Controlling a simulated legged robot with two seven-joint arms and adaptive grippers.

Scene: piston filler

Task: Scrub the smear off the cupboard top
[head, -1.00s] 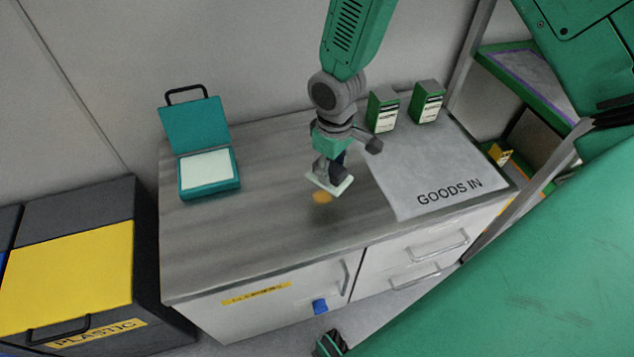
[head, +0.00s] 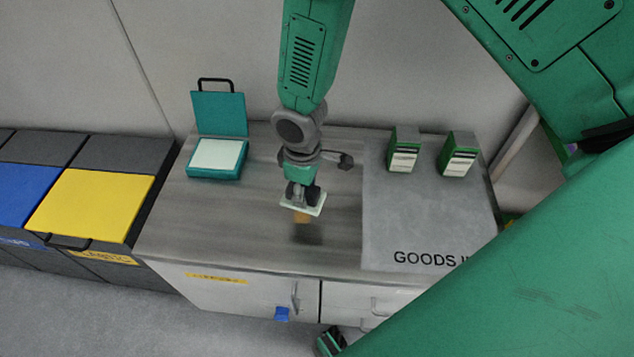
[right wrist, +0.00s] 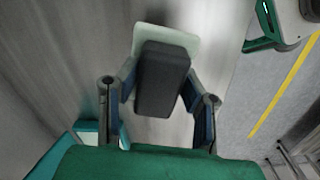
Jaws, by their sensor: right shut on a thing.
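The cupboard (head: 240,245) has a grey streaked top. An orange-brown smear (head: 301,216) shows on that top, just in front of and partly behind the pad's near edge. My right gripper (head: 302,190) is shut on a scrubber (head: 314,210), a pale pad with a dark handle. In the right wrist view the dark handle (right wrist: 162,78) sits between the two fingers, with the pale pad (right wrist: 178,37) beyond it. The pad is over or beside the smear; I cannot tell whether it touches the top. The smear is not visible in the wrist view.
An open teal case (head: 215,172) with a pale inside stands at the left back. A grey GOODS IN mat (head: 425,215) lies at the right, with two green-and-white boxes (head: 403,150) (head: 458,155) at its back. Bins with a yellow lid (head: 92,203) and a blue lid (head: 22,190) stand left.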

